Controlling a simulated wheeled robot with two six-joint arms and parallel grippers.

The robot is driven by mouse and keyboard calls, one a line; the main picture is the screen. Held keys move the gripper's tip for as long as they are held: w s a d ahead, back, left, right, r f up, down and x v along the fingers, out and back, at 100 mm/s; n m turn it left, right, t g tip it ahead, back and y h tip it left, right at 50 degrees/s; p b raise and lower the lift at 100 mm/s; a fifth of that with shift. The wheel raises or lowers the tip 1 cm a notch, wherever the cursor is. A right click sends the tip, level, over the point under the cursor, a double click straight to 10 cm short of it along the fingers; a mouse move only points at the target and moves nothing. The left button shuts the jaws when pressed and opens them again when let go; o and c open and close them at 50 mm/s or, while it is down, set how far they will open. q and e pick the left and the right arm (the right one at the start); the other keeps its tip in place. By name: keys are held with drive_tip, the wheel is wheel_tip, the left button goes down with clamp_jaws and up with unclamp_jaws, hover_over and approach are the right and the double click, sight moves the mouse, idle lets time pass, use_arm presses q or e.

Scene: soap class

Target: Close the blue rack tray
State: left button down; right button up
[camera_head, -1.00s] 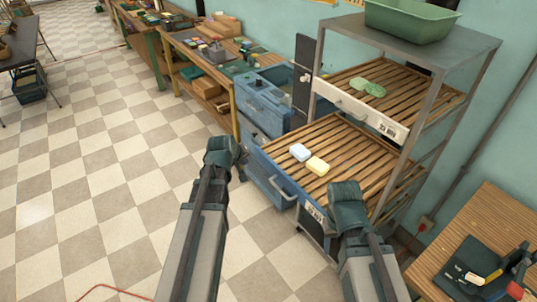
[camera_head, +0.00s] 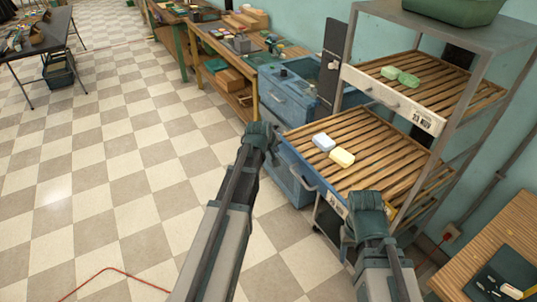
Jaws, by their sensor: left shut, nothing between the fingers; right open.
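My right gripper (camera_head: 368,205) is open at the tray's near front corner and hides part of the front there.
The upper tray (camera_head: 440,88) with a white front holds green soap bars (camera_head: 400,76). A green basin (camera_head: 440,8) sits on top of the rack. A blue cabinet (camera_head: 290,90) stands behind left. A wooden table (camera_head: 462,268) is at lower right.

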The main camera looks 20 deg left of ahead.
sight(341, 124)
use_arm(q)
drive_tip(key=shift+w+d+r, duration=0.1)
drive_tip(key=shift+w+d, duration=0.55)
drive_tip(key=shift+w, duration=0.15)
drive_tip(key=w+d, duration=0.6)
drive_tip(key=w, duration=0.1)
drive_tip(key=w+d, duration=0.6)
drive_tip(key=w, duration=0.2)
drive_tip(key=w+d, duration=0.6)
drive_tip(key=w, duration=0.2)
drive_tip(key=shift+w+d, duration=0.15)
drive_tip(key=shift+w, duration=0.1)
drive_tip(key=shift+w+d, duration=0.2)
drive_tip(key=shift+r, duration=0.1)
